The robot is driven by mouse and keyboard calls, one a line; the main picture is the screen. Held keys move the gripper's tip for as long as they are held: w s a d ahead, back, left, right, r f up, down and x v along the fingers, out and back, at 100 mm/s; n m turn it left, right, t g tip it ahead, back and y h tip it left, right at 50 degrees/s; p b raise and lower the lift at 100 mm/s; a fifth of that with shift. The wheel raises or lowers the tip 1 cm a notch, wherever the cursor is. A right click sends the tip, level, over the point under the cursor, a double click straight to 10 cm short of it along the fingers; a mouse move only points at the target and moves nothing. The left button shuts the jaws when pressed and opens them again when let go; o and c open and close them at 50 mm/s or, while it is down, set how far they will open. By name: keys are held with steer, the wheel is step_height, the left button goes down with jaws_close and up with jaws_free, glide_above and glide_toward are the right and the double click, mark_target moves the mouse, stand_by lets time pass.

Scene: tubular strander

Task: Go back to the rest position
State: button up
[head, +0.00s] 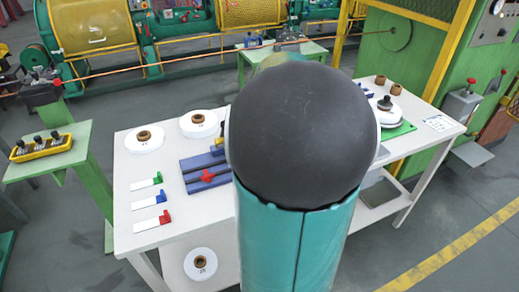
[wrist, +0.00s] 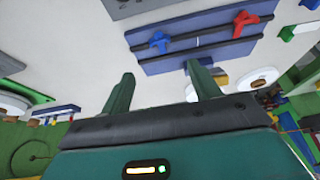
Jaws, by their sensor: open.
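My gripper (wrist: 158,92) shows in the wrist view with its two green fingers apart and nothing between them. It is above the white table, and the table appears upside down in that view. A blue slotted fixture (wrist: 205,38) with a blue knob and a red knob lies just beyond the fingertips. In the head view my own dark, round arm joint and teal arm link cover the middle of the table (head: 135,210) and hide the gripper. The blue fixture (head: 205,182) shows partly at the left of my arm.
White spools (head: 143,142) with brown cores stand at the table's back left. Tagged green, blue and red pieces (head: 150,202) lie at the left. A green plate (head: 400,131) with a white disc is at the right. A green stand (head: 75,150) holds a yellow tray (head: 42,147). Floor is clear at right.

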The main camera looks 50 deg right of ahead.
steer(key=shift+v, duration=0.9)
steer(key=w+a+r+n+y, duration=0.1)
steer(key=w+a+r+n, duration=0.15)
steer(key=a, duration=0.85)
steer(key=w+a+r+n, duration=0.1)
steer(key=w+a+r, duration=0.15)
steer(key=a, duration=0.85)
steer(key=s+a+n, duration=0.1)
steer(key=s+a, duration=0.3)
steer(key=a, duration=0.4)
steer(key=s+a+r+n+t+y, duration=0.1)
steer(key=s+a, duration=0.3)
steer(key=a, duration=0.4)
steer(key=shift+n+t, duration=0.3)
steer(key=shift+n, duration=0.15)
steer(key=c, duration=0.5)
steer(key=shift+d, duration=0.1)
steer(key=shift+c, duration=0.3)
